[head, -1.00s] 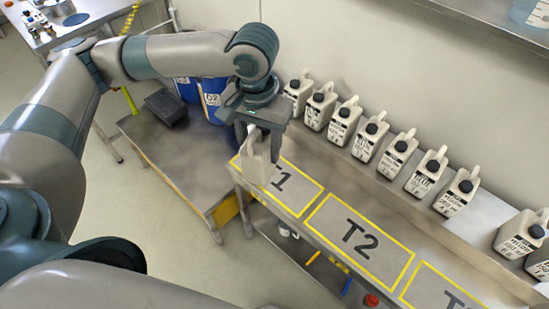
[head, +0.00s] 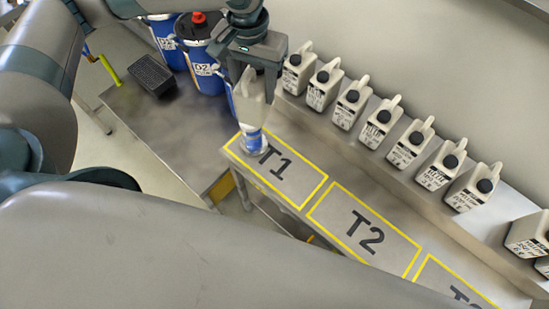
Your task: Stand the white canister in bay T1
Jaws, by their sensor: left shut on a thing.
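My left gripper (head: 254,66) points down and is shut on the white canister (head: 252,98), holding it near the left end of bay T1 (head: 293,162). The bay is a yellow-outlined rectangle on the grey bench. A blue and whitish item with a clear rim (head: 252,138) shows below the canister at the bay's left corner. I cannot tell how far the canister is above it, or whether they touch. The rest of the bay is bare. My right gripper is not in view.
Bay T2 (head: 364,226) is empty. Several off-white canisters with black caps (head: 379,130) stand along the raised ledge by the wall. Blue drums (head: 204,62) and a black crate (head: 152,77) are at the lower table on the left.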

